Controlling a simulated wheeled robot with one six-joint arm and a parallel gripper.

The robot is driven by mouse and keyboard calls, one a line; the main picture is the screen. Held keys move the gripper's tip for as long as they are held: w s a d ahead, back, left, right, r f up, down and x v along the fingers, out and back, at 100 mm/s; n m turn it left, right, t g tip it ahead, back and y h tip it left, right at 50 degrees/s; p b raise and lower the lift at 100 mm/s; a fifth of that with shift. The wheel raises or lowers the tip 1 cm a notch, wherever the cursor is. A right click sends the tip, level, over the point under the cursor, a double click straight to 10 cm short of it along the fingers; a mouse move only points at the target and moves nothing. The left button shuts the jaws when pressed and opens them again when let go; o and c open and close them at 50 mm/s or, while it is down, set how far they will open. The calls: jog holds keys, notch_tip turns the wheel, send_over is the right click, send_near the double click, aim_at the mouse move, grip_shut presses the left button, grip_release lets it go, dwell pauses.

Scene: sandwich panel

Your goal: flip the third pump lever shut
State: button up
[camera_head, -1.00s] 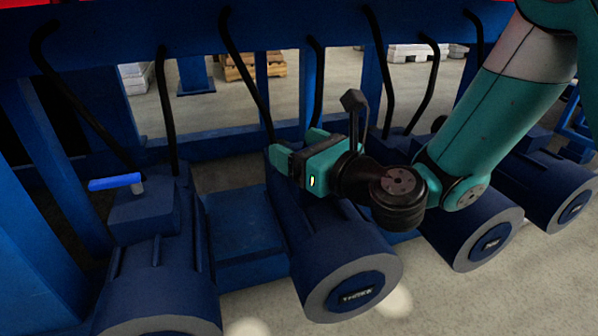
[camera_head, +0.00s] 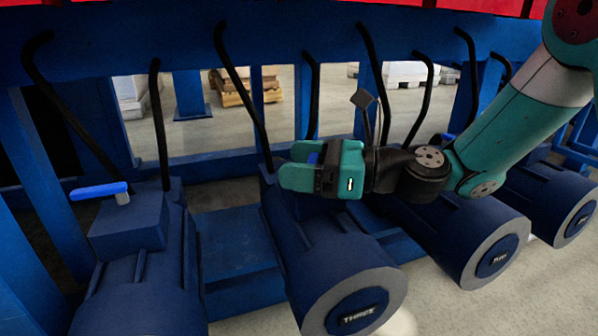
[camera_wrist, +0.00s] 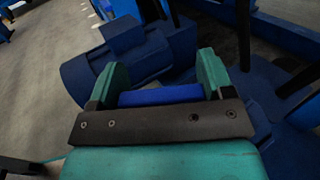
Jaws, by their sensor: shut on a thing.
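The third pump (camera_head: 300,235) is dark blue, with a round end plate marked THREE (camera_head: 358,312). My gripper (camera_head: 298,166) is over the top of this pump, its green fingers pointing left in the head view. In the wrist view my gripper (camera_wrist: 162,72) is shut on the blue lever (camera_wrist: 160,96), which lies crosswise between the two fingers. In the head view only a small blue bit of the lever (camera_head: 313,157) shows between the fingers. The lever's pivot is hidden by my gripper.
Another pump at the left has a blue lever (camera_head: 99,191) on its top block. Pumps marked with other labels (camera_head: 497,258) stand to the right, under my arm. Black hoses (camera_head: 243,95) rise behind the pumps to a blue beam (camera_head: 150,35).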

dwell(0.4)
jog(key=o, duration=0.9)
jog(key=shift+o, duration=0.2)
jog(key=shift+s+d+f, duration=0.1)
